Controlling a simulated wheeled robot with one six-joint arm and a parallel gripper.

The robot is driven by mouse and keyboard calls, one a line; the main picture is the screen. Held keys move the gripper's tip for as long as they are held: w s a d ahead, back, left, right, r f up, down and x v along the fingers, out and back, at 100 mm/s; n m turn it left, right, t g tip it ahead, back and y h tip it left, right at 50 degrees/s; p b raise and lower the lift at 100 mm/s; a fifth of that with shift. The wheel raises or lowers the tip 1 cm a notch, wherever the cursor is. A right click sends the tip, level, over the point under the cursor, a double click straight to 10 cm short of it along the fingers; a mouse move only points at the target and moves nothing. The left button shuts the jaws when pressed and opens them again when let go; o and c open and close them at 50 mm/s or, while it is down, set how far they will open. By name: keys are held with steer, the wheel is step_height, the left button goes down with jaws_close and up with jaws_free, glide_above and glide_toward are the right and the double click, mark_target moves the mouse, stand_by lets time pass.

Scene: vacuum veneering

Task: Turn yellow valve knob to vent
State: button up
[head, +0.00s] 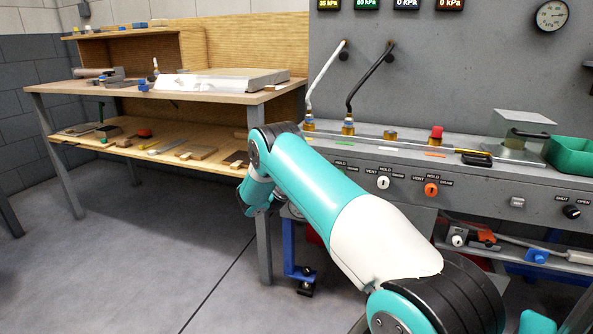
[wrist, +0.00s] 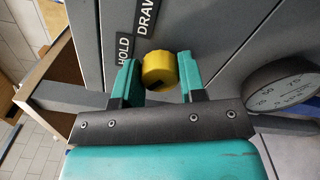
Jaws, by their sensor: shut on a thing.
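The yellow valve knob (wrist: 158,69) sits on the grey panel face in the wrist view, between the two teal fingers of my gripper (wrist: 160,80). The fingers are shut on its two sides. A dark mark shows on the knob's lower front. The labels HOLD (wrist: 124,50) and DRAW (wrist: 146,17) are beside and above it in the picture; I see no VENT label for it there. In the head view my arm hides the yellow knob, and my fingertips cannot be made out.
A white knob (head: 383,182) and an orange knob (head: 431,189) are on the same console front, to the right. A round gauge (wrist: 284,88) stands close to the right of my gripper. A wooden workbench (head: 160,93) is at the left. The floor before it is clear.

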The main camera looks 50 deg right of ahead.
steer(key=shift+s+f, duration=0.1)
stand_by(0.3)
steer(key=o, duration=0.9)
steer(key=b+v, duration=1.4)
steer(key=v, duration=0.3)
steer(key=shift+a, duration=0.2)
